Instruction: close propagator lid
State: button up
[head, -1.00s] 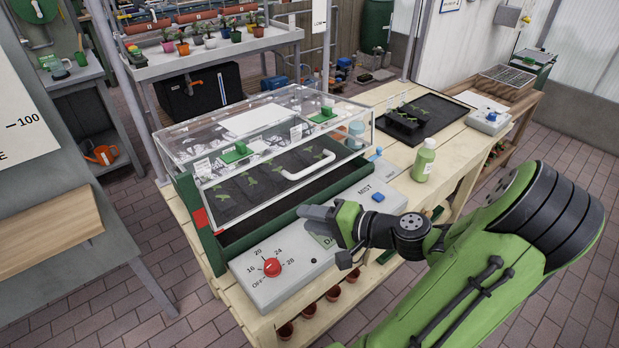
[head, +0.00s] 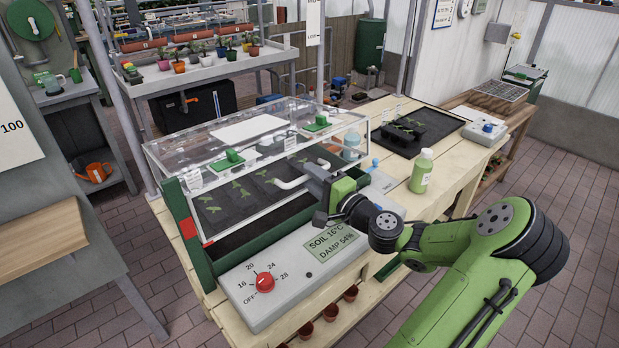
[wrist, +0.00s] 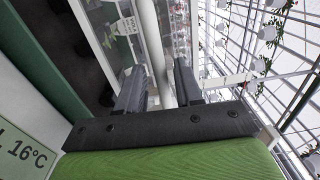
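The propagator (head: 205,262) is a green-sided box on the bench with a dark bed of seedling trays. Its clear lid (head: 255,150) is raised at the front, with a gap above the bed. A white bar handle (head: 293,184) crosses the lid's front. My gripper (head: 318,180) is at the handle's right end, in front of the lid. In the wrist view, my two fingers (wrist: 160,88) stand apart with a pale bar, seemingly the handle (wrist: 158,45), between them. I cannot tell whether they touch it.
A control panel (head: 295,295) with a red knob and a soil display lies in front of the propagator, below my gripper. A green bottle (head: 421,171) stands to the right. A black tray (head: 440,125) with seedlings lies farther back on the bench.

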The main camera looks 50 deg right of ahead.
jog(key=shift+w+d+r, duration=0.1)
jog(key=shift+w, duration=0.65)
jog(key=shift+c, duration=0.4)
grip_shut()
